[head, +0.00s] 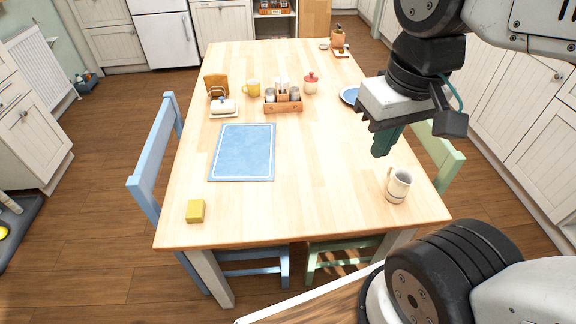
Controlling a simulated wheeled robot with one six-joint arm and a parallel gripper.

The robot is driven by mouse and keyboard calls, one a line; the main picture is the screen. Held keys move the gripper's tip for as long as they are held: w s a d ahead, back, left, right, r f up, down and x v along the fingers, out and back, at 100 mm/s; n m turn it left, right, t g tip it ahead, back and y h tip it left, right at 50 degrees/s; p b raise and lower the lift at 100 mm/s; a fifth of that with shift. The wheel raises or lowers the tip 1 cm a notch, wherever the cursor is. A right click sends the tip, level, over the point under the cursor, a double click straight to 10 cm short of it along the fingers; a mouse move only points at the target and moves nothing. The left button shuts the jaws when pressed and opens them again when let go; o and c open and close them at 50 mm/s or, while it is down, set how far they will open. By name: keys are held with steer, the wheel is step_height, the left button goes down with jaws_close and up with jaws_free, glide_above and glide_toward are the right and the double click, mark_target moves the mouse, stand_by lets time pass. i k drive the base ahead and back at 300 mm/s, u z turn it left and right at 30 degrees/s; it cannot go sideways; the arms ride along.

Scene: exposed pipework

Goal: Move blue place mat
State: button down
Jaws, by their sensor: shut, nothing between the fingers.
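The blue place mat (244,152) lies flat on the left part of the wooden table (310,205). It is a light blue rectangle with a pale line inside its edge, and nothing rests on it. My gripper (381,152) hangs over the right side of the table, well to the right of the mat. Its dark green fingers are together and hold nothing. The arm hides part of the table's right edge.
A cream mug (397,185) stands close by my gripper. A yellow block (195,211) lies near the front left corner. A wooden caddy (283,104), a butter dish (224,107), a yellow mug (252,88) and a blue plate (349,95) stand farther back. The table's middle is clear.

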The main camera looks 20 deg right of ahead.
mark_target(244, 152)
steer(key=k, duration=1.15)
steer(key=u, duration=0.8)
steer(key=i, duration=1.65)
steer(key=z, duration=0.75)
